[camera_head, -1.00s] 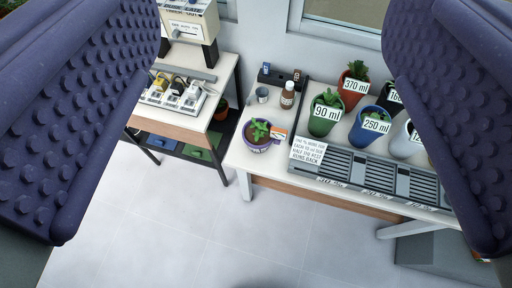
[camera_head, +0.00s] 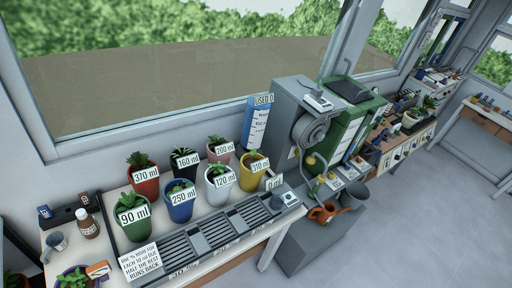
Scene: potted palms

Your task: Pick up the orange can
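The orange can (camera_head: 322,212) is a small watering can. It sits low at the right of centre, on or against a grey block (camera_head: 308,240) beside the end of the plant table. A dark grey can or bucket (camera_head: 350,196) is close to its right. My gripper is not in view, so its opening and its distance from the orange can do not show.
A plant table (camera_head: 205,268) with several labelled pots, including a yellow pot (camera_head: 253,172), stands at the left. A grey machine (camera_head: 300,125) and a green cabinet (camera_head: 355,125) stand behind the can. Grey floor (camera_head: 410,215) is clear at the right.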

